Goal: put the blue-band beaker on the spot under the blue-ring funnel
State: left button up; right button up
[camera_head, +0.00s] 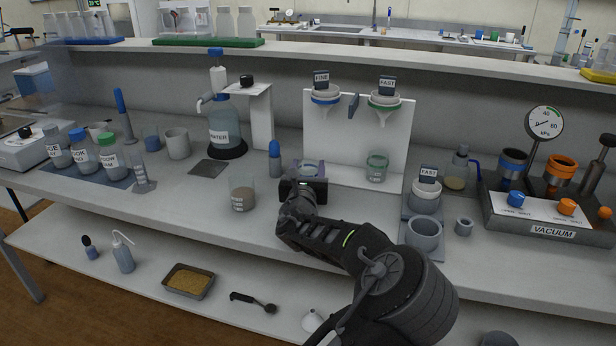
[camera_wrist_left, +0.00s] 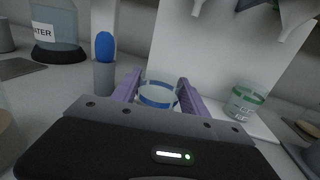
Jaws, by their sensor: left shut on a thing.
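The blue-band beaker (camera_wrist_left: 158,95) is clear glass and looks upright between the purple fingers of my left gripper (camera_wrist_left: 160,88). In the head view the beaker's rim (camera_head: 309,165) shows just above my left gripper (camera_head: 308,176), which is shut on it. The blue-ring funnel (camera_head: 325,98) hangs on the white stand (camera_head: 342,140), above and slightly right of the beaker. The spot under this funnel is hidden by my gripper and the beaker. I cannot tell whether the beaker touches the surface. My right gripper is not in view.
The green-band beaker (camera_head: 377,168) stands under the green-ring funnel (camera_head: 384,101), right of my gripper. A blue-capped holder (camera_head: 275,160) stands close on the left. A beaker with brown contents (camera_head: 242,194) is further left. Grey cups (camera_head: 424,232) stand on the right.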

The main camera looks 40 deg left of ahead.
aim_at(308, 164)
pick_arm(q)
jog(key=c, duration=0.6)
notch_tip(308, 164, up, 10)
jog(key=shift+p, duration=0.7)
